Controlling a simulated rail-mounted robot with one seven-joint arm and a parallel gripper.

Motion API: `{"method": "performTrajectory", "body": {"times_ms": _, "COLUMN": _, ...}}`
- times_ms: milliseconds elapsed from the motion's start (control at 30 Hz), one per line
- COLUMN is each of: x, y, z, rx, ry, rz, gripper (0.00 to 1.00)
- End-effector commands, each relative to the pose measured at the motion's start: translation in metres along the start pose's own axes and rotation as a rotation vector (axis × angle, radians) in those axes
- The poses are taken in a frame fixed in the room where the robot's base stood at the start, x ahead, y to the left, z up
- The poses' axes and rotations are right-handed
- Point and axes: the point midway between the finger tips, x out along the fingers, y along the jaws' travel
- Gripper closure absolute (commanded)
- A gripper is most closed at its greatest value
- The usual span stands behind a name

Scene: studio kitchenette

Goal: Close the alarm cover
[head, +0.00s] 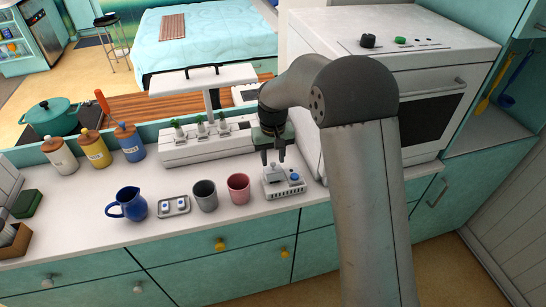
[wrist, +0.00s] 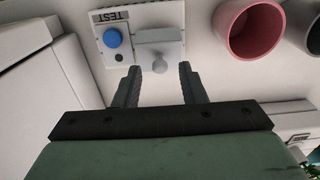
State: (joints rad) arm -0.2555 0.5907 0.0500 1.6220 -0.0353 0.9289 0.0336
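The alarm unit is a small white box (head: 284,187) on the counter at the foot of the white oven. In the wrist view its panel (wrist: 97,61) shows a TEST label, a blue button (wrist: 113,38) and a small black dot. No contact is visible. In the head view my gripper (head: 273,157) is just above the unit.
A pink cup (head: 238,188) and a grey cup (head: 205,195) stand left of the unit. A button tray (head: 174,213) and a blue jug (head: 128,204) are further left. The oven (head: 420,90) rises close on the right. A planter box (head: 207,149) stands behind.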

Motion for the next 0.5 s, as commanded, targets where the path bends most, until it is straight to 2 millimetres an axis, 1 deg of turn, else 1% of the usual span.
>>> {"method": "performTrajectory", "body": {"times_ms": 133, "x": 0.0086, "y": 0.0000, "z": 0.0002, "rx": 0.000, "ry": 0.000, "rz": 0.000, "gripper": 0.63}}
{"method": "performTrajectory", "body": {"times_ms": 400, "x": 0.0101, "y": 0.0001, "z": 0.0001, "rx": 0.000, "ry": 0.001, "rz": 0.000, "gripper": 0.63}}
{"method": "performTrajectory", "body": {"times_ms": 433, "x": 0.0101, "y": 0.0001, "z": 0.0001, "rx": 0.000, "ry": 0.000, "rz": 0.000, "gripper": 0.68}}
{"method": "performTrajectory", "body": {"times_ms": 467, "x": 0.0101, "y": 0.0001, "z": 0.0001, "rx": 0.000, "ry": 0.000, "rz": 0.000, "gripper": 0.77}}
{"method": "performTrajectory", "body": {"times_ms": 500, "x": 0.0100, "y": 0.0001, "z": 0.0001, "rx": 0.000, "ry": 0.000, "rz": 0.000, "gripper": 0.88}}
